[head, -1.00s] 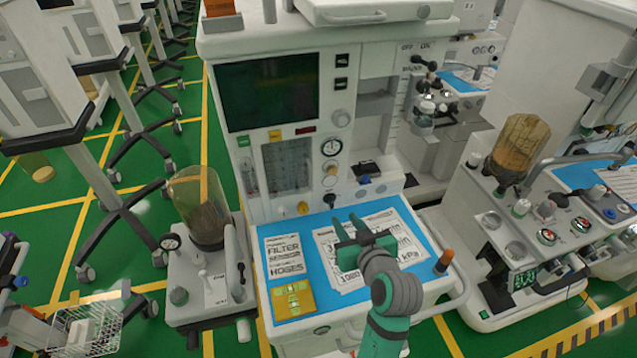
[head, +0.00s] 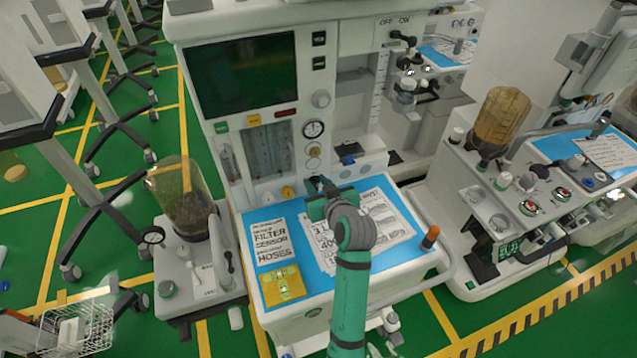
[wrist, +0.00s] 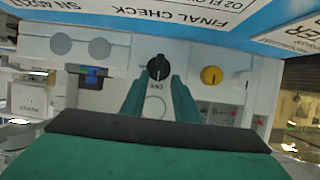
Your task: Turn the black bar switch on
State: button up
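A round black knob with a raised bar (wrist: 158,67) sits on the white front panel in the wrist view. Its bar stands roughly upright in that picture, and small lettering beside it is too small to read surely. My gripper (wrist: 159,80) is open, its two green fingers pointing at the knob, one tip on each side. I cannot tell whether they touch it.
A yellow knob (wrist: 211,75) and a blue-black connector (wrist: 90,77) flank the black knob. A dark screen (head: 243,73) and a gauge (head: 313,129) are above. Another black switch (head: 396,36) under "OFF ON" lettering is at the upper right. The work surface (head: 318,284) carries papers.

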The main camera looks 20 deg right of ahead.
jog(key=shift+w+d, duration=0.1)
jog(key=shift+d, duration=0.15)
